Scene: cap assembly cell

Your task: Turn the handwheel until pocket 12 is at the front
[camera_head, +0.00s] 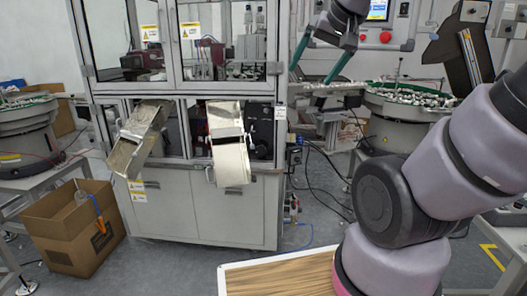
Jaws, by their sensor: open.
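My gripper (310,76) hangs at the upper middle of the head view, to the right of the glazed machine cabinet (215,205). Its two teal fingers are spread apart, with nothing seen between them. The fingertips are in front of the rim area of the right bowl feeder's track (335,86); I cannot tell whether they touch anything. I cannot make out a handwheel or any numbered pocket. The inside of the cabinet is partly hidden by its frames and glass.
Two metal chutes (231,160) stick out of the cabinet front. A cardboard box (62,247) stands on the floor at left. Bowl feeders stand at left (25,125) and right (375,125). A wooden-topped surface (275,278) is in front; grey floor lies between.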

